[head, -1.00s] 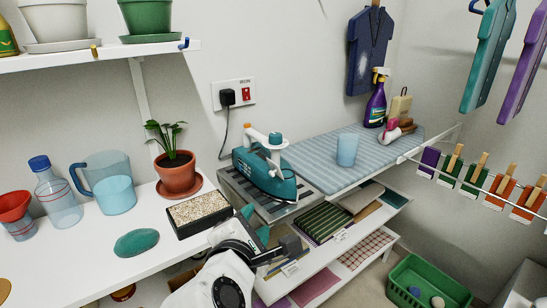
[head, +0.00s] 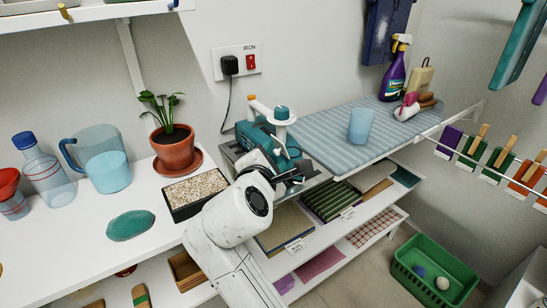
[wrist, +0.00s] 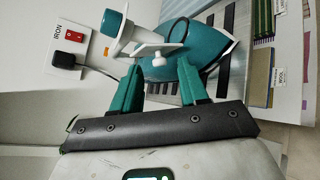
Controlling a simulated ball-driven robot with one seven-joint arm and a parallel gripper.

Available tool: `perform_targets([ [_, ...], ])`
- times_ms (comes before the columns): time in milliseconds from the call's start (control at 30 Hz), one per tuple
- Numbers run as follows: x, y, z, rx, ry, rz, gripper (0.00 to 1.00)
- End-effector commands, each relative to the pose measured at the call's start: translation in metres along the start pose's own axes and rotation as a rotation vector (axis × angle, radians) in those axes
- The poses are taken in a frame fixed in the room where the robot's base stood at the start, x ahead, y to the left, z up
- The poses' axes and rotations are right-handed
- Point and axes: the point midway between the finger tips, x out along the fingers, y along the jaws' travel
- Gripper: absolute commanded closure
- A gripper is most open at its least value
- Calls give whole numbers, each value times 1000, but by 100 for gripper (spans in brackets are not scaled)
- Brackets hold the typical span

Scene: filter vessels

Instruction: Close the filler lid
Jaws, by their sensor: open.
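The teal iron (head: 290,150) stands on its rest at the left end of the ironing board, partly hidden behind my arm. Its filler lid (head: 282,113), a white disc with a teal knob, stands up above the body. In the wrist view the lid (wrist: 115,30) is tilted up and apart from a dark ring (wrist: 178,32) on the teal body, which looks like the filler opening. My gripper (head: 292,178) is in front of the iron, below the lid. In the wrist view its teal fingers (wrist: 160,80) are apart with nothing held between them, pointing towards the iron.
A blue cup (head: 361,125) stands on the striped ironing board (head: 325,130). A gravel tray (head: 193,193) and potted plant (head: 174,150) are left of my arm. A plug and cord (head: 230,66) hang on the wall behind. Shelves with folded cloths (head: 330,200) lie below.

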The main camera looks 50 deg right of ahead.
Motion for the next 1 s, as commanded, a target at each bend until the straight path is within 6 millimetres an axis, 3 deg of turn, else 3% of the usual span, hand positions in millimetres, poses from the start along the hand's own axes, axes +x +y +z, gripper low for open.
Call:
perform_targets([
  [200,14,0,0,1,0,-1,56],
  [467,15,0,0,0,0,0,56],
  [900,14,0,0,0,0,0,97],
  [1000,14,0,0,0,0,0,100],
])
